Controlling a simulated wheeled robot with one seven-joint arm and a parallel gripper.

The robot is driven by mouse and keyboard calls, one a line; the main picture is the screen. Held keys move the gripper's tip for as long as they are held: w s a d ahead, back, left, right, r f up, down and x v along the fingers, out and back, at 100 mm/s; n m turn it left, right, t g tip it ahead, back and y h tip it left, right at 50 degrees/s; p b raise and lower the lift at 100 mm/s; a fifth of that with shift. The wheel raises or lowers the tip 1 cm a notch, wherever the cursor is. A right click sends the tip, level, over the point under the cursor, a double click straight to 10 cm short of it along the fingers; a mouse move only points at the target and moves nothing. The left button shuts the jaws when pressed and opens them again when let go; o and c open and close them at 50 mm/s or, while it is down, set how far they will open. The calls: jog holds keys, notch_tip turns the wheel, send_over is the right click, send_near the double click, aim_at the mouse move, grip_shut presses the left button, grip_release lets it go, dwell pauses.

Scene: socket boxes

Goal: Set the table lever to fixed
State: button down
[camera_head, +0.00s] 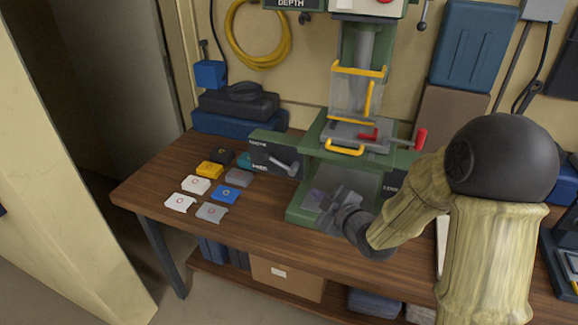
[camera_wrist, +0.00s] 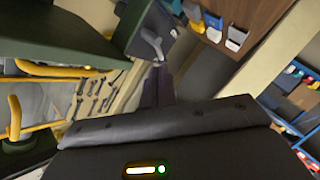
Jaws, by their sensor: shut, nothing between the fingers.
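A grey lever (camera_head: 284,165) sits on a dark panel (camera_head: 262,156) at the left side of the green machine. Its handle points right and slightly down in the head view. The panel has small pale labels at upper left and lower left, too small to read surely. The lever also shows in the wrist view (camera_wrist: 152,42), beyond my fingertips. My gripper (camera_head: 320,200) is in front of the machine's base, right of and below the lever in the picture. Its dark fingers (camera_wrist: 160,88) are shut and empty, apart from the lever.
The green machine (camera_head: 300,205) has a yellow-framed guard (camera_head: 357,92), a yellow handle (camera_head: 344,147) and a red-handled lever (camera_head: 420,138). Several small coloured boxes, including a blue one (camera_head: 226,193), lie left on the wooden bench (camera_head: 150,190). Dark cases (camera_head: 238,104) stand behind them.

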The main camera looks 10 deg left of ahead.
jog(key=s+d+f+m+g+h, duration=0.25)
jog(key=d+m+h, duration=0.25)
jog(key=d, duration=0.4)
jog(key=s+d+f+m+g+h, duration=0.1)
jog(key=s+d+m+g+h, duration=0.1)
jog(key=s+d+m, duration=0.3)
jog(key=s+d+f+m+g+h, duration=0.1)
jog(key=s+d+m+g, duration=0.3)
jog(key=s, duration=0.8)
jog(key=d+m+h, duration=0.1)
jog(key=d+m, duration=0.1)
jog(key=m, duration=0.1)
jog(key=shift+s+f+g+h, duration=0.15)
jog(key=shift+g+h, duration=0.2)
jog(key=shift+h, duration=0.05)
